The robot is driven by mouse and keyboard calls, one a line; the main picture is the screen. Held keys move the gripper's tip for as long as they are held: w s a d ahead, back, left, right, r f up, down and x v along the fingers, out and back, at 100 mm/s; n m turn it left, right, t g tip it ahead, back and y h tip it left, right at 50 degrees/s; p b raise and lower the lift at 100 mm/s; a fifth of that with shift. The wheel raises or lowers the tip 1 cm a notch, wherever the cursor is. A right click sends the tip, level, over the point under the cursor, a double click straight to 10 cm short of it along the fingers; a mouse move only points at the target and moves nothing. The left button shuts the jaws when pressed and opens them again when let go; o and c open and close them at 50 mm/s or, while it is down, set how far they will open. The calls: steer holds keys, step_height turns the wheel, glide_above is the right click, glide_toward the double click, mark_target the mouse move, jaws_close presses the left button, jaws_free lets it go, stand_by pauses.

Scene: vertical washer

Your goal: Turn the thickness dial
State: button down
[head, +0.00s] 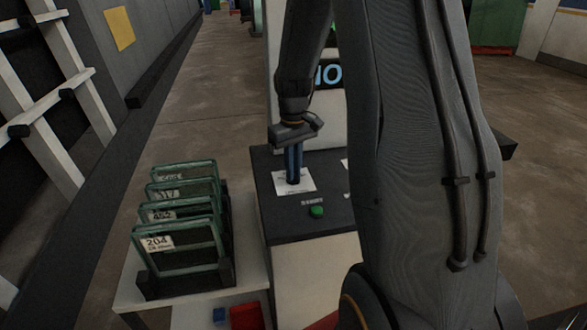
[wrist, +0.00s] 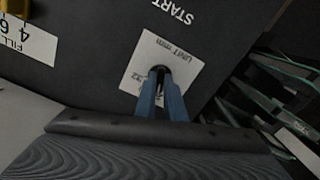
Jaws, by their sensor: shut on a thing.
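The thickness dial (wrist: 158,69) is a small dark knob in the middle of a white label (wrist: 139,69) marked with a unit in mm. The label (head: 307,184) lies on the dark top of the washer's control panel (head: 320,225) in the head view. My gripper (head: 294,181) points down over the label, with its two blue fingers close together. In the wrist view my gripper (wrist: 160,76) is shut on the dial, and its fingers hide most of the knob. The dial's pointer and exact setting cannot be read.
A green button (head: 316,211) stands on the panel near the front. A yellow knob (wrist: 13,7) with a FILL label (wrist: 28,40) is at the wrist view's upper left. A rack of green-framed glass panes (head: 180,232) stands on a white table (head: 133,290) at left.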

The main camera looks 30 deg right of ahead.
steer(key=shift+w+r, duration=0.1)
steer(key=shift+r, duration=0.05)
steer(key=c, duration=1.8)
jaws_free()
steer(key=shift+c, duration=0.2)
step_height(320, 180, up, 8)
steer(key=shift+f+b, duration=0.15)
steer(key=shift+b, duration=0.95)
